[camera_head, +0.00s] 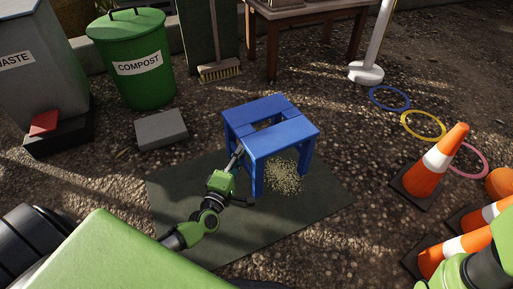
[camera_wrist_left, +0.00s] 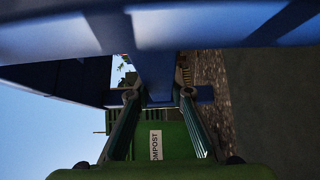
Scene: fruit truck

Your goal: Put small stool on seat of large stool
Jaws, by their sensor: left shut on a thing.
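One blue stool (camera_head: 283,138) stands over a dark mat, its seat having an opening in the middle. I see only this one stool in the head view, and I cannot tell whether it is the small or the large one. My left gripper (camera_head: 238,157) is at the stool's near left side, just under the seat edge. In the left wrist view, the fingers (camera_wrist_left: 158,95) are shut around a blue upright part (camera_wrist_left: 153,65), with the blue seat underside across the top. My right gripper is out of view; only part of my right arm shows at lower right.
The dark mat (camera_head: 210,222) lies under the stool with pale scattered grain (camera_head: 284,178). A grey block (camera_head: 161,129) and green compost bin (camera_head: 133,85) stand at left. Traffic cones (camera_head: 437,160) and coloured rings (camera_head: 423,125) are at right. A wooden table (camera_head: 310,12) is behind.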

